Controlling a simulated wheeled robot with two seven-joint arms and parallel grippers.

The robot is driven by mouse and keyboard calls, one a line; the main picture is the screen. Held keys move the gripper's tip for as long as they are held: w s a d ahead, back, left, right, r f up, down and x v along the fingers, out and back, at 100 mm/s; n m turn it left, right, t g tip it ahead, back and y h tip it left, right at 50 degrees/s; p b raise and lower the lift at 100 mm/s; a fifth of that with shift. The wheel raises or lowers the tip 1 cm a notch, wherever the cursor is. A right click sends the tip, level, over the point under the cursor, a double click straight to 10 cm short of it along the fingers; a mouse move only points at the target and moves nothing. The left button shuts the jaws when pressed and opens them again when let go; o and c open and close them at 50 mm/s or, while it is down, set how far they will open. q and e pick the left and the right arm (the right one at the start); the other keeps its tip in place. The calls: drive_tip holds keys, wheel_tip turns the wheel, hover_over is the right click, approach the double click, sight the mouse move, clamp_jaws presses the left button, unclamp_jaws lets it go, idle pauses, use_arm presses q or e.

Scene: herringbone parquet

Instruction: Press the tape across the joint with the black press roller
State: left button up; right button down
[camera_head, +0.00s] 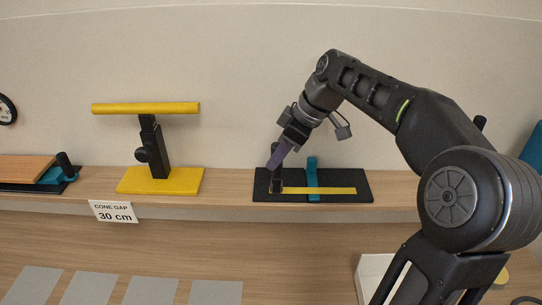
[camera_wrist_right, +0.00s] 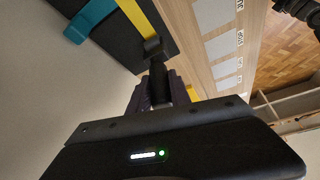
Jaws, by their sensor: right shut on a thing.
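The yellow tape (camera_head: 325,190) lies lengthwise on a black board (camera_head: 353,178) on the shelf. It also shows in the wrist view (camera_wrist_right: 141,18). A teal band (camera_head: 312,172) crosses the board at its middle; it shows in the wrist view too (camera_wrist_right: 88,20). My right gripper (camera_head: 276,160) with purple fingers is shut on the black press roller (camera_head: 276,186). The roller is at the tape's left end, left of the teal band. In the wrist view the roller's head (camera_wrist_right: 154,48) appears at the tape's end; firm contact cannot be told. My left gripper is not in view.
A yellow stand (camera_head: 160,180) with a horizontal yellow bar (camera_head: 146,108) stands left on the shelf. A board with a wooden plate (camera_head: 27,168) lies at far left. A "30 cm" card (camera_head: 115,211) hangs at the shelf edge. Grey squares (camera_head: 215,292) lie below. The shelf between stand and board is clear.

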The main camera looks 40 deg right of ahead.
drive_tip(key=shift+s+d+r, duration=0.1)
drive_tip(key=shift+s+d, duration=0.45)
drive_tip(key=shift+d, duration=0.2)
drive_tip(key=shift+s+d, duration=0.1)
drive_tip(key=shift+s+d+b, duration=0.3)
drive_tip(key=shift+s+d, duration=0.75)
drive_tip(key=shift+d, duration=0.3)
drive_tip(key=shift+d, duration=0.1)
drive_tip(key=shift+s+d, duration=1.1)
drive_tip(key=shift+d, duration=0.3)
